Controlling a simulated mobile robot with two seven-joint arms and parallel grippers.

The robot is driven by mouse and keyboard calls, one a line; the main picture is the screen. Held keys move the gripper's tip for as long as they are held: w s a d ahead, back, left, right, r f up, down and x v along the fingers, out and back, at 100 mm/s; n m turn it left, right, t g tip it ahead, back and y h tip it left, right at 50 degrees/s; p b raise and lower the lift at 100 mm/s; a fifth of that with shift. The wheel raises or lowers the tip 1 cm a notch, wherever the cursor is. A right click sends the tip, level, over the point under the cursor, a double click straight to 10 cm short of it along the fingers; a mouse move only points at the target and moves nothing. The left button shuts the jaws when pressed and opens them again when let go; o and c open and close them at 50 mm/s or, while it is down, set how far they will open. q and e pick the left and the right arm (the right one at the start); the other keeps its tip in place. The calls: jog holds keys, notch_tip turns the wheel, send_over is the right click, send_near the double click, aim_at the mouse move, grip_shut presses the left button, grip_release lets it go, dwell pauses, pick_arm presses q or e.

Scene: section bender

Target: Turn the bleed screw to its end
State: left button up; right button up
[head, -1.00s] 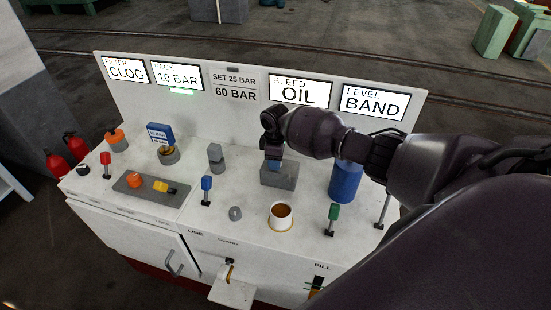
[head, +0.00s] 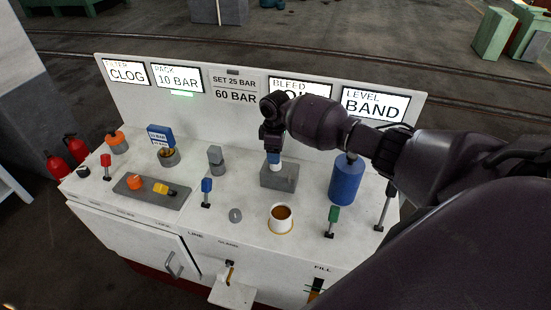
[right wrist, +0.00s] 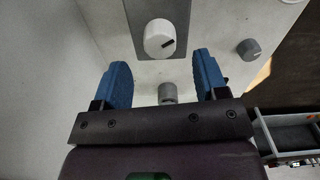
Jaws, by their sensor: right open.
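The bleed screw appears to be a round white knob with a dark mark on its face, in the right wrist view (right wrist: 158,39). It sits on a grey block (head: 279,179), below the BLEED display. In the head view only a little of its white (head: 275,167) shows under my right gripper (head: 273,158). My right gripper is open, its blue fingers apart; in the right wrist view (right wrist: 160,60) the knob lies ahead of the gap, clear of both fingers. The BLEED display (head: 298,80) is partly hidden by my arm. My left gripper is out of view.
A blue cylinder (head: 345,182) stands right of the block. A cup of brown liquid (head: 281,220), a green-handled lever (head: 332,220) and a blue-handled lever (head: 206,190) stand nearer the front. A grey post (head: 216,158) stands to the left. The display panel rises behind.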

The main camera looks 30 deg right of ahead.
jog(key=shift+r, duration=2.9)
